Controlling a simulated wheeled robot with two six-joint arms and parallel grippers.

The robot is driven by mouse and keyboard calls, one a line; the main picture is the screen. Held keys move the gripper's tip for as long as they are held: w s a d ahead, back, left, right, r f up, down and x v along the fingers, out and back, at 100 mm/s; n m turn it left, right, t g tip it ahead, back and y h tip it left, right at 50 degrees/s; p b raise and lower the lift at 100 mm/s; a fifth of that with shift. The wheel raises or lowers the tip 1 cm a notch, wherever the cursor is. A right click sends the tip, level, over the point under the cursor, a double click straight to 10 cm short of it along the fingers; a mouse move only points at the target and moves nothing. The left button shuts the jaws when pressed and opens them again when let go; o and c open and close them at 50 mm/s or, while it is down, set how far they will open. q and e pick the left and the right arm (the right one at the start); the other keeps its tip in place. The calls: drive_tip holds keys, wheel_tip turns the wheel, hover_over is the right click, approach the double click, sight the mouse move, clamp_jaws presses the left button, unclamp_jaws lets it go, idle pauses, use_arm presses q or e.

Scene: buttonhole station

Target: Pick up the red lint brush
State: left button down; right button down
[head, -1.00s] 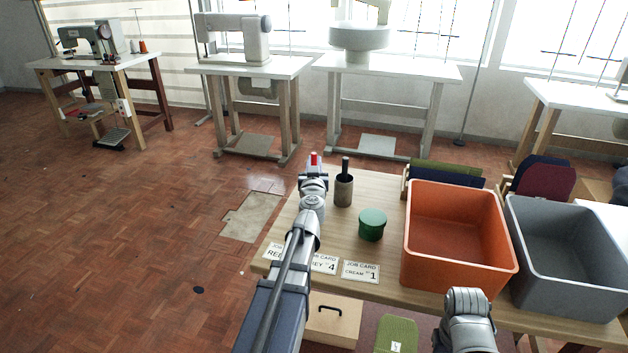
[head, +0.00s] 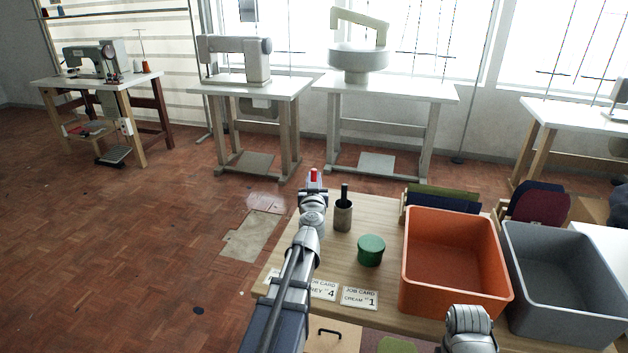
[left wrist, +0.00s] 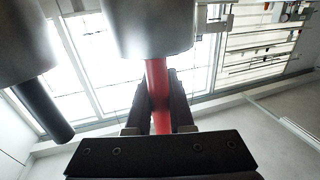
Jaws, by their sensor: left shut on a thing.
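The red lint brush shows as a red tip (head: 313,175) at the end of my left arm in the head view. In the left wrist view its red handle (left wrist: 158,88) runs between the two dark fingers of my left gripper (left wrist: 160,100), which is shut on it. The handle's other end meets a grey cylindrical holder (left wrist: 150,25). My arm hides that holder in the head view, and I cannot tell how deep the brush sits in it. My right gripper is out of view; only part of the right arm shows at the bottom.
A holder (head: 343,218) with a black handle stands just right of my left gripper. A green round tin (head: 371,250), job cards (head: 359,297), an orange bin (head: 408,290) and a grey bin (head: 515,290) occupy the wooden table (head: 385,205). Sewing stations line the far wall.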

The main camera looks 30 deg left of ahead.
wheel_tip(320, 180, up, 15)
drive_tip(key=p, duration=1.4)
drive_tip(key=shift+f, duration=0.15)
